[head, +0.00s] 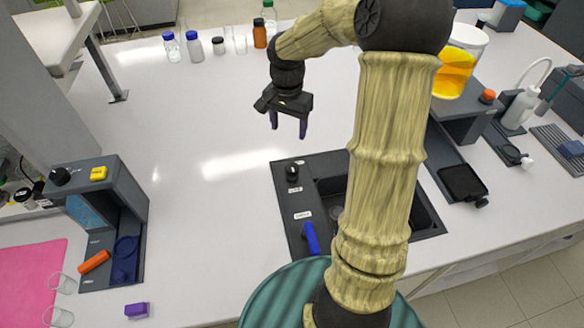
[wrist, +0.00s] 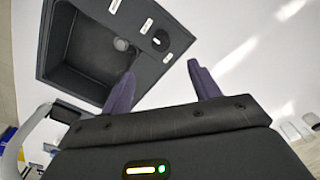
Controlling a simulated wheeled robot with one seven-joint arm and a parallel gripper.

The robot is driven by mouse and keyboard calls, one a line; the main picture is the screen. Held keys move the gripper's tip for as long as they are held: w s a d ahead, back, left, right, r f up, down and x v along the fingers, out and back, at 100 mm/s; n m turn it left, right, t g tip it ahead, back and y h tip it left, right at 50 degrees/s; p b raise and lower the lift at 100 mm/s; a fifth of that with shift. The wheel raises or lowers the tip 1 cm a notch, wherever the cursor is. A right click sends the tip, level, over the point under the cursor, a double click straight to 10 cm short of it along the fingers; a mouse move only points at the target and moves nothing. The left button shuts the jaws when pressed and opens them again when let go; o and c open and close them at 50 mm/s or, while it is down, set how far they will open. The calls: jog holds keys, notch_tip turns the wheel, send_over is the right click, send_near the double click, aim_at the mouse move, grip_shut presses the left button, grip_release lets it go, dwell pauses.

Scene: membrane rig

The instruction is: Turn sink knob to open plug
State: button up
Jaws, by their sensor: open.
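The dark sink (head: 290,203) is set into the white bench, partly hidden behind my arm in the head view. A round black knob (head: 292,171) stands on its rim near the far left corner, with a white label beside it. The knob also shows in the wrist view (wrist: 161,40), just ahead of and between the fingers. A grey round drain or plug (wrist: 121,44) lies in the basin; I cannot tell whether it is open. My gripper (head: 289,124) is open and empty, fingers down, above the bench beyond the knob and apart from it.
A blue lever (head: 311,238) stands on the sink's near left rim. A dark stand (head: 130,190) is at the left. Bottles (head: 195,46) line the back. A beaker of orange liquid (head: 454,72) is at the right. The bench left of the sink is clear.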

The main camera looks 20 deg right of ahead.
jog(key=shift+w+d+m, duration=0.45)
jog(key=shift+d+m, duration=0.15)
jog(key=shift+d, duration=0.1)
jog(key=p, duration=0.2)
send_near(292, 167)
notch_tip(292, 167, down, 9)
jog(key=shift+d+r, duration=0.1)
jog(key=shift+d, duration=0.05)
jog(key=shift+c, duration=0.2)
jog(key=c, duration=0.9)
